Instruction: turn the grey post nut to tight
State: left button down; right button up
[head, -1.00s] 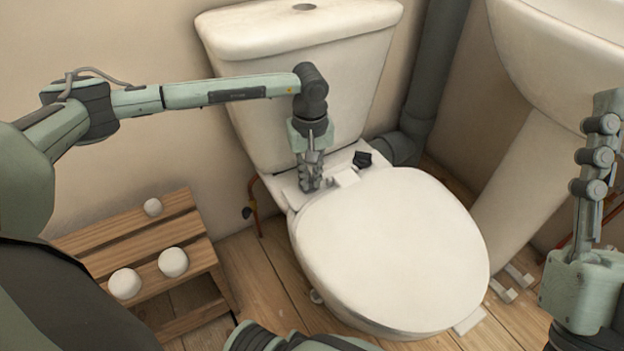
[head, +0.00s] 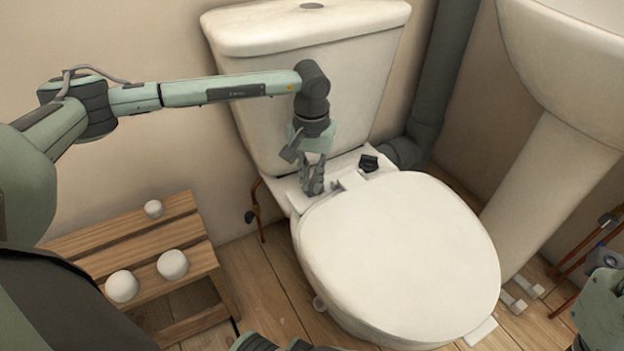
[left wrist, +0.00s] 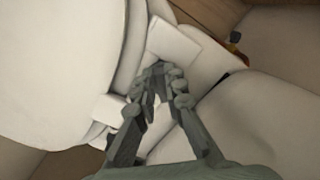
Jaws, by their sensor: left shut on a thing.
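My left gripper (head: 313,190) points down at the left hinge area behind the closed white toilet seat lid (head: 400,260). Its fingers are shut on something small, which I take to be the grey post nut. The fingers hide the nut in both views. In the left wrist view the fingertips (left wrist: 158,72) are close together, between two white blocks (left wrist: 172,42). A dark knob-like piece (head: 369,162) sits on the white ledge to the right. Part of my right arm (head: 602,308) shows at the lower right edge; its fingers cannot be made out.
The white cistern (head: 310,85) rises just behind my left gripper. A grey pipe (head: 440,80) and a white basin (head: 570,60) stand to the right. A wooden slatted stand (head: 190,232) with three white balls is at the left. Copper pipes run low at right.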

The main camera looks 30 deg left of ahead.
aim_at(312, 184)
dwell(0.3)
pick_arm(q)
jog(key=c, duration=1.4)
grip_release()
notch_tip(312, 184, up, 12)
jog(key=shift+f, duration=0.1)
